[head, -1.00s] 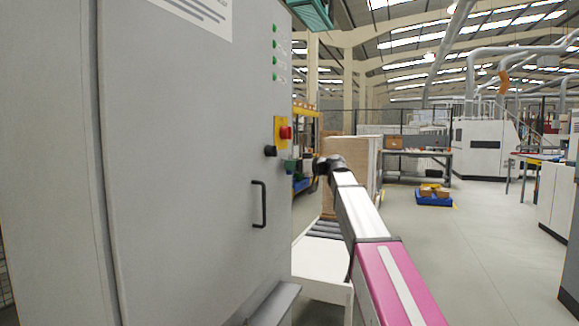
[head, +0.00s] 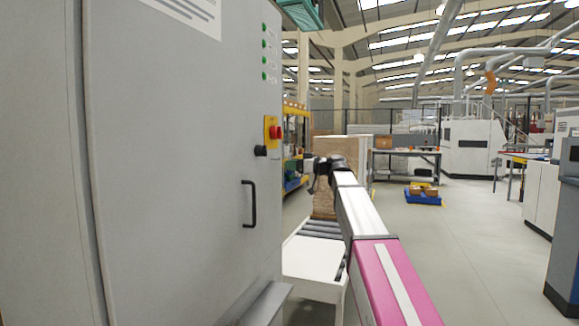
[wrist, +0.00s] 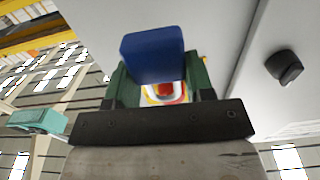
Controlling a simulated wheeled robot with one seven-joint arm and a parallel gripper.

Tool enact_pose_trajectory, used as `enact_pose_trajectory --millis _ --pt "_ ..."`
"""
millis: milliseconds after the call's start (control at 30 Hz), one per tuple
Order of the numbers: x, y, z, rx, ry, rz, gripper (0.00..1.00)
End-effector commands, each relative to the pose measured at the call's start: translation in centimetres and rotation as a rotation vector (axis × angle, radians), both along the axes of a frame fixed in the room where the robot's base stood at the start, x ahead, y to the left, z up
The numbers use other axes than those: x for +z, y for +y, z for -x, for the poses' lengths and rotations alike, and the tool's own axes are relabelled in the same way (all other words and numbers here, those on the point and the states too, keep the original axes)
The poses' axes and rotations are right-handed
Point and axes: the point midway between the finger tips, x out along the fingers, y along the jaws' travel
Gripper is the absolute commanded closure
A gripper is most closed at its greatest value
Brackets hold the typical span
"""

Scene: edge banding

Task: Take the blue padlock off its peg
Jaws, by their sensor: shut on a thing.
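The blue padlock (wrist: 153,55) fills the upper middle of the wrist view, its body a plain blue block. My gripper (wrist: 158,80) is shut on the blue padlock, with one green finger on either side of it. A pale curved shape with red and yellow shows just below the padlock, partly hidden. I cannot tell whether that is the shackle or something behind. In the head view my gripper (head: 311,172) is a small dark shape right of the grey cabinet's edge; the padlock cannot be made out there. I cannot pick out the peg in either view.
The grey cabinet (head: 170,170) stands close on the left, with a black handle (head: 249,204), a red button (head: 275,132) on a yellow plate and a black knob (head: 260,151). A white roller table (head: 312,268) stands below my arm. Open floor (head: 470,240) lies to the right.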

Motion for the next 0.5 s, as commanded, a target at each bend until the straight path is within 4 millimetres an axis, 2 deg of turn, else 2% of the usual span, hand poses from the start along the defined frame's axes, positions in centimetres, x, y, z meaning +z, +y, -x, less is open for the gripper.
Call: enact_pose_trajectory --millis 500 --pt "0.0 -2.1 0.8 0.000 0.000 -0.001 0.76"
